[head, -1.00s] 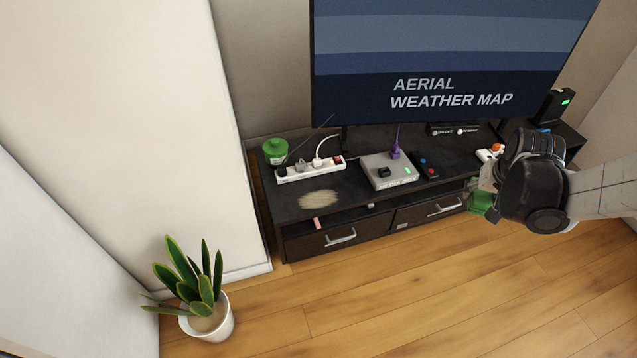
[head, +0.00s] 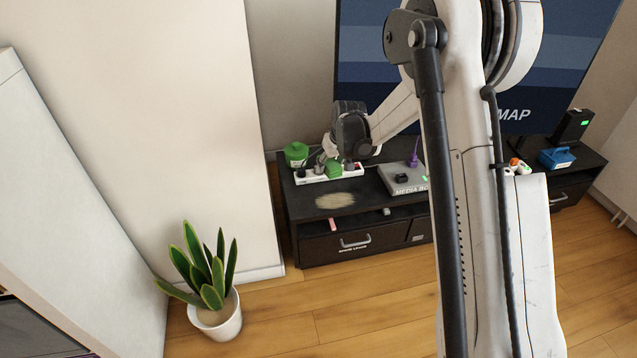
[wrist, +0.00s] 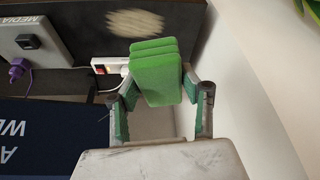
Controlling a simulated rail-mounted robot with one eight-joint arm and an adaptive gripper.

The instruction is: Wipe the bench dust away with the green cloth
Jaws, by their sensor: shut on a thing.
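The dust (head: 335,200) is a pale tan patch on the dark bench top (head: 368,204), near its front left edge. It also shows in the wrist view (wrist: 135,22). My gripper (head: 330,158) is above the back left of the bench, over the white power strip (head: 312,178) and behind the dust. It is shut on the folded green cloth (wrist: 157,75), which shows between the fingers in the wrist view. In the head view the cloth (head: 334,168) is partly hidden by the gripper and appears just over the strip; contact with the strip cannot be told.
A green lidded container (head: 296,154) stands at the bench's back left. A grey media box (head: 402,179) with a purple plug (head: 413,160) stands right of the dust. The screen (head: 375,65) rises behind. A potted plant (head: 215,315) is on the floor. My arm hides the bench's middle.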

